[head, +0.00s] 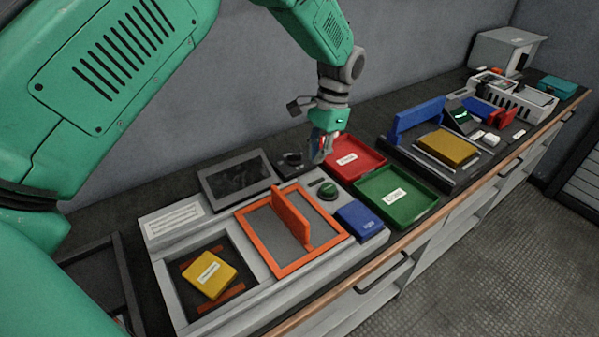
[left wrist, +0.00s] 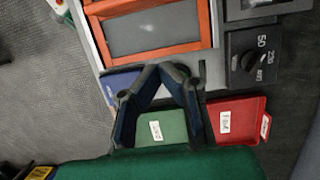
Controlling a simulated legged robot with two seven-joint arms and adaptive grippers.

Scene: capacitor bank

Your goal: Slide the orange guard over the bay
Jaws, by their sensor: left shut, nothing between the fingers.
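The orange guard (head: 282,265) is a flat frame with an upright orange handle plate (head: 292,218). It lies on the grey panel to the right of the open bay (head: 181,300). A yellow labelled block (head: 210,275) sits in the bay, uncovered by the guard. In the left wrist view the orange guard (left wrist: 203,22) shows at the top, partly cut off. My left gripper (head: 322,152) is shut and empty, above the back of the panel near the red tray, apart from the guard. Its closed fingers show in the left wrist view (left wrist: 166,70). My right gripper is not in view.
A green knob (head: 328,191) and a blue block (head: 360,222) are right of the guard. A dark screen (head: 238,180) stands behind it. A red tray (head: 368,163) and a green tray (head: 420,207) lie farther right. A black dial box (left wrist: 255,58) shows in the wrist view.

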